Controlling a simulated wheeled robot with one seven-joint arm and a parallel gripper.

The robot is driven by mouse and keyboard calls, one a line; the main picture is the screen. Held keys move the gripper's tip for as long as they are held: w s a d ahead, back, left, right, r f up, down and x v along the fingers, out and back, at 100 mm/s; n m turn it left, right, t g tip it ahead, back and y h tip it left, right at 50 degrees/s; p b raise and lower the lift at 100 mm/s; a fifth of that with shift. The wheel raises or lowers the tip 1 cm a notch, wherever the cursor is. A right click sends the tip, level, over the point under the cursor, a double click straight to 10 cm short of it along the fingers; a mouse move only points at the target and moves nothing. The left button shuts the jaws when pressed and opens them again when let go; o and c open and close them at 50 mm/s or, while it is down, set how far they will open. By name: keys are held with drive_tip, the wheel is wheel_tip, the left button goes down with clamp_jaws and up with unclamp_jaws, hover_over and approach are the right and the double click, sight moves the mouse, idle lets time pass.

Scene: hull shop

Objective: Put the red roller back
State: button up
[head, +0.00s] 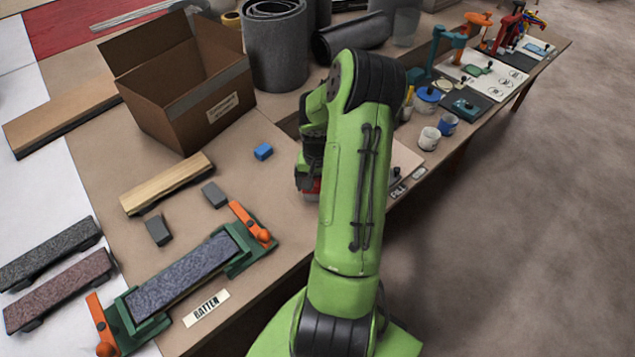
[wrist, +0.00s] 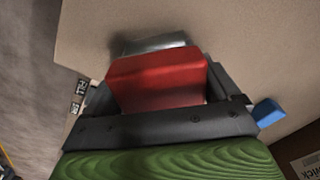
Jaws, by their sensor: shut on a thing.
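My gripper (head: 312,160) is shut on a red thing, which fits the red roller (wrist: 158,80); it shows in the wrist view as a red, smooth, boxy part between the dark jaws. A grey part (wrist: 150,43) shows just beyond it. In the head view only a small red patch of it (head: 311,187) shows under the gripper, beside my green arm. The arm hides much of the gripper and the bench around it. I cannot tell whether the held thing touches the bench.
An open cardboard box (head: 190,90) stands left of the gripper. A blue block (head: 263,152) lies nearby. A green clamp fixture with orange handles (head: 185,275) holds a dark batten in front. Cups (head: 429,138) and coloured stands (head: 450,42) line the bench's right side.

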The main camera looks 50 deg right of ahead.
sight(318, 180)
drive_tip(key=shift+a+f, duration=0.1)
drive_tip(key=shift+f, duration=0.2)
drive_tip(key=shift+s+a+f+b, duration=0.1)
drive_tip(key=shift+s+f+b, duration=0.1)
drive_tip(key=shift+b, duration=0.1)
drive_tip(key=shift+c, duration=1)
drive_tip(key=o, duration=1.6)
drive_tip(key=shift+o, duration=0.7)
drive_tip(key=shift+w+f, duration=0.1)
drive_tip(key=shift+w, duration=0.05)
wheel_tip(318, 180, up, 14)
drive_tip(key=p, duration=0.4)
drive_tip(key=w+a+r+n+h, duration=0.1)
drive_tip(key=w+a+r+n, duration=0.2)
drive_tip(key=a+r, duration=0.45)
drive_tip(key=s+a+r+n+t, duration=0.2)
drive_tip(key=s+a+r+n, duration=0.2)
drive_tip(key=a, duration=0.7)
drive_tip(key=s+a+r+n+t+y, duration=0.1)
drive_tip(key=s+a+r+n+t, duration=0.2)
drive_tip(key=s+a, duration=0.4)
drive_tip(key=a+r+n, duration=0.1)
drive_tip(key=a, duration=0.3)
drive_tip(key=shift+s+a+r+n+y, duration=0.15)
drive_tip(key=shift+s+a+n+y, duration=0.15)
drive_tip(key=shift+s+a, duration=0.1)
